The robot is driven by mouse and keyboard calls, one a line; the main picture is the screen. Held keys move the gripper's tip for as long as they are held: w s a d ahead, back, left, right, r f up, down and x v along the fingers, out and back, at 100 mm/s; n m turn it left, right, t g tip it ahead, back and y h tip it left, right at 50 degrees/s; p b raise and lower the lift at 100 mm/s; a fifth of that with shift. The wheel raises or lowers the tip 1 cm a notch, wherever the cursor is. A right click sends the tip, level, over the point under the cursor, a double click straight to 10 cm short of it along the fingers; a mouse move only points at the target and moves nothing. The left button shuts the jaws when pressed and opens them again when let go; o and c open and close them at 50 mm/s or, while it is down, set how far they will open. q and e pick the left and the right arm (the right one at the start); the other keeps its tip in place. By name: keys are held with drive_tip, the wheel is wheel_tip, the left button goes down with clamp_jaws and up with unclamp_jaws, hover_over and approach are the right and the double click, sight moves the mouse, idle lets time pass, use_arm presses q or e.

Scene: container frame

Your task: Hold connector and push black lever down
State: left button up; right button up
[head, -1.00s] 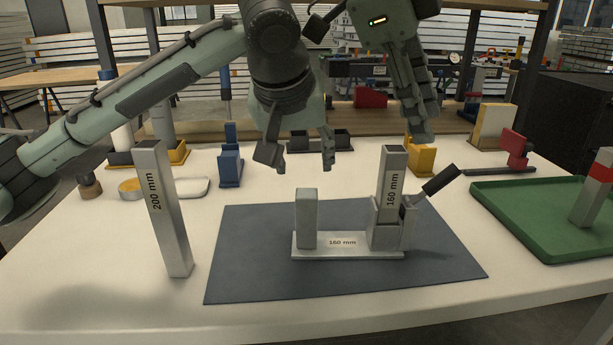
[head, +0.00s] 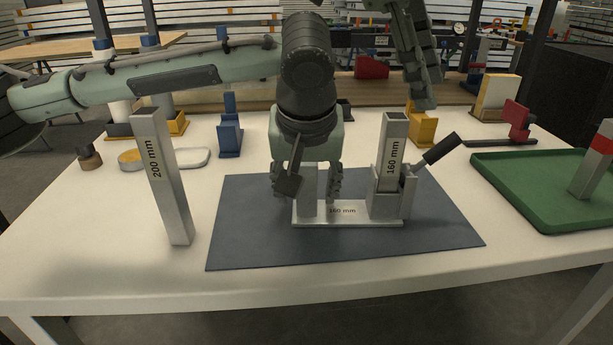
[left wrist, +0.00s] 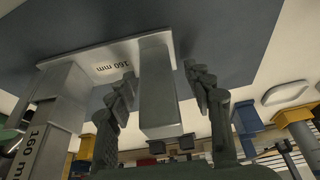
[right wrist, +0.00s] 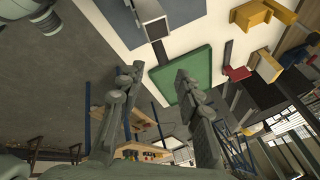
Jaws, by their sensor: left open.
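The connector (head: 360,218) is a grey fixture on the dark mat. It has a base marked 160 mm, a plain upright post (left wrist: 158,95) at its left and a bracket at its right. An upright tube marked 160 mm (head: 394,140) stands in the bracket. The black lever (head: 441,148) slants up to the right from the bracket. My left gripper (head: 307,190) is open, with one finger on either side of the plain post; the left wrist view shows gaps beside it. My right gripper (head: 417,75) is open and empty, above and behind the fixture.
An upright tube marked 200 mm (head: 163,185) stands left of the mat (head: 250,245). A green tray (head: 500,180) with a red-banded grey tube lies at the right. Blue and yellow holders stand along the back. The mat's front is clear.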

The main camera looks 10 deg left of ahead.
use_arm(q)
drive_tip(key=shift+f, duration=0.1)
clamp_jaws()
idle(0.3)
use_arm(e)
drive_tip(key=shift+c, duration=0.2)
